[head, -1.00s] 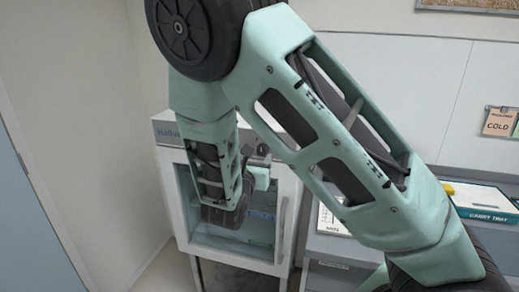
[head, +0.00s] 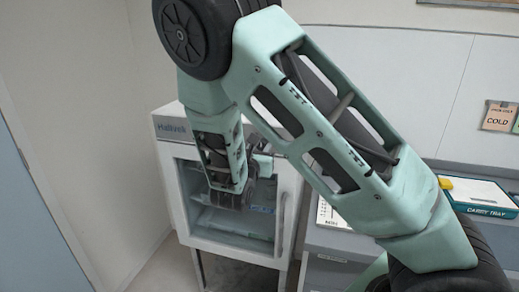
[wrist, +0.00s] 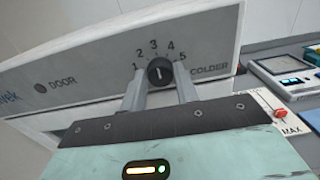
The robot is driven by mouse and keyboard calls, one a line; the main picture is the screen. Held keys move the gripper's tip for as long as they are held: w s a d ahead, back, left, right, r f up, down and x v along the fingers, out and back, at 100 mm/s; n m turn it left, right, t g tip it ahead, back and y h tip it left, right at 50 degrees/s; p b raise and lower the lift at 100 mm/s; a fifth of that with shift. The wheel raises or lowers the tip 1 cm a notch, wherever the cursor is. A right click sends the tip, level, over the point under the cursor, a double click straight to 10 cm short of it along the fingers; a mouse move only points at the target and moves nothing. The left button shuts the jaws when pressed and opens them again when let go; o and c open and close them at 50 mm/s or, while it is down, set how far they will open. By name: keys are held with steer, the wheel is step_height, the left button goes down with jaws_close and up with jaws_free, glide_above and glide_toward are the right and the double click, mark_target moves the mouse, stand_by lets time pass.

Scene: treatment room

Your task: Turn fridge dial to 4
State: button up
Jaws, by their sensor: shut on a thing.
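The fridge dial (wrist: 160,72) is a round black knob with a pale pointer line, on the light control panel (wrist: 90,75) of the fridge (head: 171,127). Numbers 1 to 5 arc over it, with COLDER beside the 5. The pointer line looks roughly upward, near the 3; its exact setting is hard to tell. My gripper (wrist: 160,84) has one grey finger on each side of the knob and is shut on it. In the head view the dial is hidden behind my arm.
The fridge has a glass door with a vertical handle (head: 281,222). A counter on the right holds a carry tray (head: 482,195). In the wrist view a device with a screen (wrist: 283,66) and a red slider (wrist: 282,113) marked MAX are at right.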

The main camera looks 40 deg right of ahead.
steer(key=shift+f+m+b, duration=0.15)
steer(key=shift+m+b, duration=0.15)
steer(key=shift+b, duration=0.1)
steer(key=m+b, duration=0.3)
steer(key=b, duration=0.1)
steer(key=shift+f+b, duration=0.15)
steer(key=shift+b, duration=0.15)
steer(key=m+b, duration=0.2)
steer(key=shift+s+b, duration=0.1)
steer(key=shift+b, duration=0.2)
steer(key=shift+m+b, duration=0.6)
steer(key=shift+b, duration=0.05)
steer(key=shift+r, duration=0.2)
steer(key=o, duration=1)
steer(key=shift+c, duration=0.2)
